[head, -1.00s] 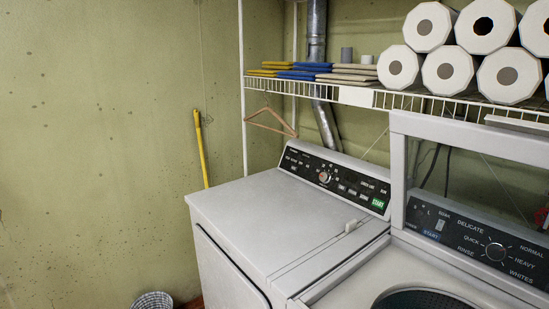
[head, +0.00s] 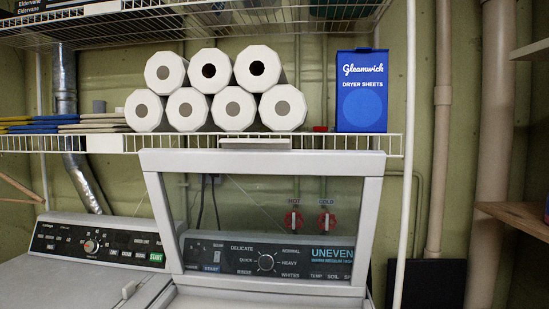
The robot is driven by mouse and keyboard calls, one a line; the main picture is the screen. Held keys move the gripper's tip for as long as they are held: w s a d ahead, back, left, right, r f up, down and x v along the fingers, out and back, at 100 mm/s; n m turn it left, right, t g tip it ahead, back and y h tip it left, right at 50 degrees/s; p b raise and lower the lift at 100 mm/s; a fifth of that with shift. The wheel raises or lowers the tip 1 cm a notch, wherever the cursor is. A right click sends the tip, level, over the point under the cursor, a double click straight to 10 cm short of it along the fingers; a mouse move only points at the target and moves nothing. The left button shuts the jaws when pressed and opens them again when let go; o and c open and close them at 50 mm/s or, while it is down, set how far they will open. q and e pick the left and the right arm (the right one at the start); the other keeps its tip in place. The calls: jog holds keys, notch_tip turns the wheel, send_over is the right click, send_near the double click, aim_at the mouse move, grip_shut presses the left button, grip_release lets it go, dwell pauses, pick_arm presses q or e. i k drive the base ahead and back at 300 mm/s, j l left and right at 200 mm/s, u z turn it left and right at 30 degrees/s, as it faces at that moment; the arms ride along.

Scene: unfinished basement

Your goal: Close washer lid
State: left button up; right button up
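The washer lid (head: 372,225) is raised and stands upright in the head view, a pale frame around a clear window. Through the window I see the washer's dark control panel (head: 265,262) with its dial and wash labels. A strip of the washer's white top (head: 270,300) shows at the bottom edge; the drum opening is out of view. Neither of my grippers is in view.
The dryer (head: 80,285) stands left of the washer. A wire shelf (head: 395,145) above holds stacked paper rolls (head: 234,108), folded cloths (head: 95,124) and a blue dryer sheets box (head: 362,95). Pipes (head: 440,130) and a wooden shelf (head: 520,214) are at the right.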

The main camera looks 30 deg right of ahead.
aim_at(266, 157)
jog(key=l+z, duration=0.1)
jog(key=z, duration=0.75)
jog(key=k, duration=0.05)
